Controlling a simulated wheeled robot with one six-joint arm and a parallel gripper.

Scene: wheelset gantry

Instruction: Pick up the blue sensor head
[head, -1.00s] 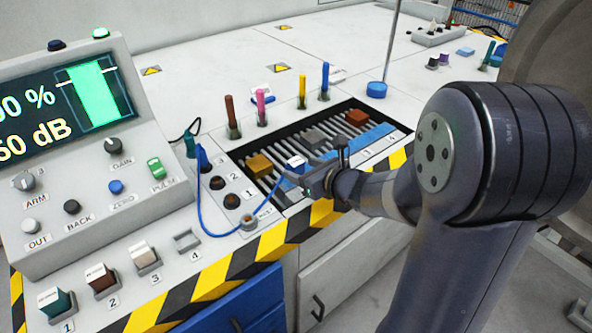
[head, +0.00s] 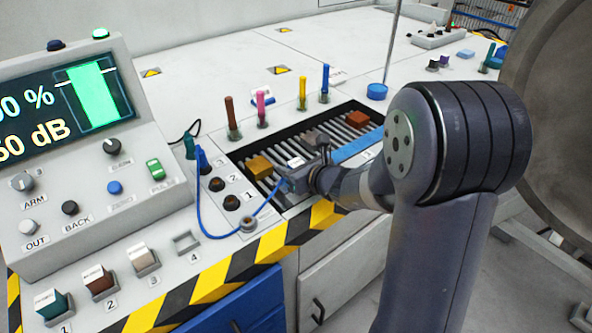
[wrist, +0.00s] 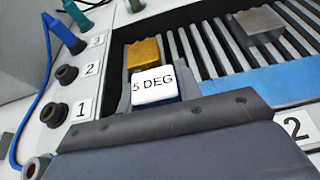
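The blue sensor head (head: 295,162) sits at the near left of the slotted tray and shows a white label on top. In the wrist view its label (wrist: 154,86) reads "5 DEG", with blue visible around the label. A blue cable (head: 215,237) loops from the blue plug to the area beside the head. My gripper (head: 310,166) is low over the tray, right at the head, with its fingers apart. I cannot see whether the fingers touch the head. In the wrist view the dark front edge of my gripper hides the head's near side.
A yellow block (head: 259,167) stands just left of the head. A grey block (head: 318,138) and a red-brown block (head: 358,119) lie further along the tray. Several coloured pens stand behind it. The console (head: 95,170) fills the left side.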

